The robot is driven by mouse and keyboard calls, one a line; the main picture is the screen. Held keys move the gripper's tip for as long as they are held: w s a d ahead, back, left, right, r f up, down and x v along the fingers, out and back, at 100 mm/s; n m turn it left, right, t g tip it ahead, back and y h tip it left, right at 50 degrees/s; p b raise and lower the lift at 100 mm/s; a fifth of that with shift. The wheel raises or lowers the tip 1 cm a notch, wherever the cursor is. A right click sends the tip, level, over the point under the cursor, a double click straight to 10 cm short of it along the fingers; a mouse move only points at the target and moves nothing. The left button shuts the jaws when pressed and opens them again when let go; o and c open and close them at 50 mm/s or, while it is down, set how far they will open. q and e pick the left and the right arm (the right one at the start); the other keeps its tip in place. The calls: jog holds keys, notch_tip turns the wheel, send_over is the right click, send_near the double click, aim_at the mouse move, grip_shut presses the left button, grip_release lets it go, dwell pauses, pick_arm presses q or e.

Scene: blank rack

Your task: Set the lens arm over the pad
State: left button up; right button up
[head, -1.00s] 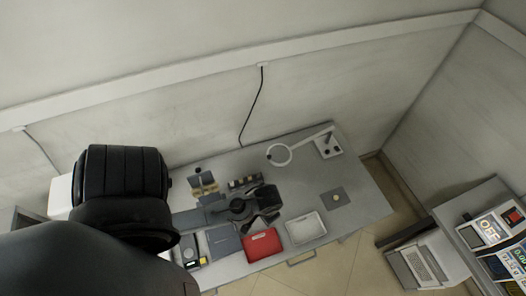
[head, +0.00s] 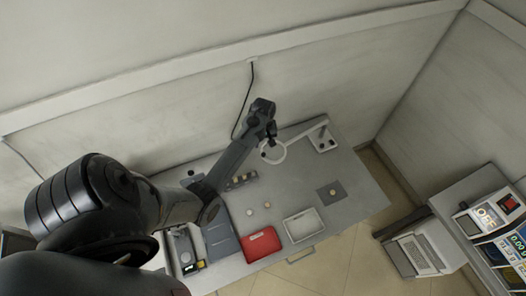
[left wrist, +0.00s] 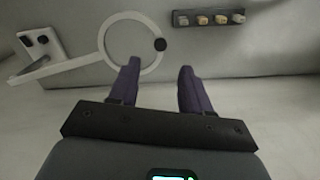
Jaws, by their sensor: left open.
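The lens arm is a white ring (head: 281,159) on a thin white arm running right to a base plate (head: 322,138) at the back of the table. The dark grey square pad (head: 327,199) lies right of and in front of the ring, with a small round pale piece (head: 334,191) on it. My left gripper (head: 271,140) is open at the ring's back edge. In the left wrist view, the ring (left wrist: 104,45) with its black knob (left wrist: 160,44) lies just beyond my open fingers (left wrist: 160,68). One fingertip overlaps its rim; contact cannot be told. My right gripper is not in view.
A red case (head: 261,244), a white tray (head: 303,225) and a grey-blue panel (head: 223,243) lie along the table's front. A dark strip with several small blocks (left wrist: 208,18) sits near the ring. The table between ring and pad looks clear.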

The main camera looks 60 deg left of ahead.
aim_at(263, 154)
pick_arm(q)
notch_tip(263, 154, down, 8)
jog(key=shift+f, duration=0.1)
dwell(0.4)
grip_shut()
